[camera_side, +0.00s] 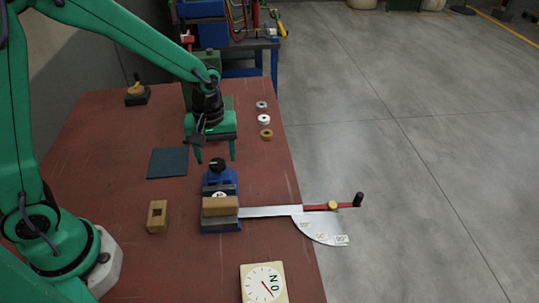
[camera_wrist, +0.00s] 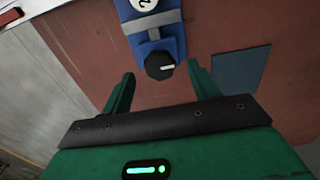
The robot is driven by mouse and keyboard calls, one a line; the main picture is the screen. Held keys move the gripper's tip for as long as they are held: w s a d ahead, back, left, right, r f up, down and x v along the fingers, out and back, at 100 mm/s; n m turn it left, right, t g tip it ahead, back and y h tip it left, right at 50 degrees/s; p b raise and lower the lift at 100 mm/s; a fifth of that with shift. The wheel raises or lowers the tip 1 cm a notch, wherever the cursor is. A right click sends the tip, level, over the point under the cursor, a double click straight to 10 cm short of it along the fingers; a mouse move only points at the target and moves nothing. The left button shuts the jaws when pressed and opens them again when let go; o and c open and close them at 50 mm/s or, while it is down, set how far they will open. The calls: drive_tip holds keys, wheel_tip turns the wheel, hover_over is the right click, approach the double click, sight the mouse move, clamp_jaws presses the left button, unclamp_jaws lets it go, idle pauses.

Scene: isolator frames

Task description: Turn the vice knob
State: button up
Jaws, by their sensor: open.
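The blue vice (camera_side: 220,222) stands on the red-brown table near its right edge, with a wooden block (camera_side: 220,206) at its near end. Its black knob (camera_side: 217,165) is at the far end. In the wrist view the knob (camera_wrist: 160,66) shows a white pointer mark facing right, on the blue vice body (camera_wrist: 168,28). My gripper (camera_side: 215,156) is open, pointing down just above and behind the knob. In the wrist view my gripper's fingertips (camera_wrist: 160,72) appear on either side of the knob, with gaps; nothing is held.
A flat lever with a red handle (camera_side: 318,207) and a marked quadrant plate (camera_side: 320,228) sticks out past the table's right edge. A holed wooden block (camera_side: 157,216), a dark mat (camera_side: 168,163), several rings (camera_side: 264,119) and a dial plate (camera_side: 263,283) lie around.

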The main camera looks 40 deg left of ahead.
drive_tip(key=shift+f, duration=0.95)
drive_tip(key=c, duration=1)
drive_tip(key=shift+m, duration=0.4)
drive_tip(key=m, duration=1.1)
drive_tip(key=shift+o, duration=0.2)
drive_tip(key=m, duration=0.4)
